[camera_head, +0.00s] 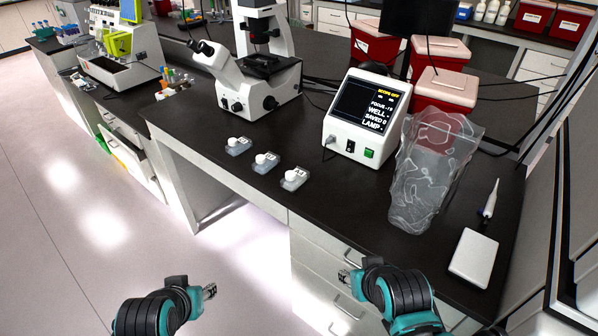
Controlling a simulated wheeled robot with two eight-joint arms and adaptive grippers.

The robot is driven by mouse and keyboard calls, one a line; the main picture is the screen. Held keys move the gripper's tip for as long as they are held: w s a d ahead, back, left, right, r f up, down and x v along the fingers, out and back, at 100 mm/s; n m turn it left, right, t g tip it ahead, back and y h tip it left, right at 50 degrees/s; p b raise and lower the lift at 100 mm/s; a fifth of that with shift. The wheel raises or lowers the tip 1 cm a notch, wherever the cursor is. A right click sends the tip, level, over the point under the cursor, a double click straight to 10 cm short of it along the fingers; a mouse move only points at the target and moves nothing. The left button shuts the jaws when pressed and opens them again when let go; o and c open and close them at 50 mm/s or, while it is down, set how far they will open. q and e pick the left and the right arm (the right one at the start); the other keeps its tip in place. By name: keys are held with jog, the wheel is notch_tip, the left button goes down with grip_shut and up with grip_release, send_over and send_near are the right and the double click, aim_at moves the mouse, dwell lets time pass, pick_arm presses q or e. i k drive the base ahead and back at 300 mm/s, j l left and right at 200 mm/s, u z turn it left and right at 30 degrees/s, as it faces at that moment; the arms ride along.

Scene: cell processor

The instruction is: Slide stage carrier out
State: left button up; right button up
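A white microscope (238,88) stands on the black bench, left of centre. Its dark stage (268,66) is on the right side below the upper column; I cannot make out a separate stage carrier on it. Three small grey pieces with white knobs lie in a row in front of it: one at left (236,150), one in the middle (262,167) and one at right (291,183). My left gripper (209,291) is low in the picture, over the floor. My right gripper (345,277) is in front of the bench drawers. Both are far from the microscope; their finger openings are too small to judge.
A white control box (351,149) with a lit screen stands right of the microscope. A crumpled clear bag (425,185), a white flat box (473,258) and a pipette (490,200) are at the right. Red bins (445,90) stand behind. The front bench edge is between my grippers and the microscope.

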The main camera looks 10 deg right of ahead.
aim_at(264, 59)
jog(key=j+z, duration=0.1)
jog(key=z, duration=0.75)
jog(key=j+z, duration=0.35)
jog(key=j, duration=0.15)
jog(key=j+z, duration=0.35)
jog(key=j, duration=0.15)
jog(key=j+z, duration=0.3)
jog(key=j, duration=0.2)
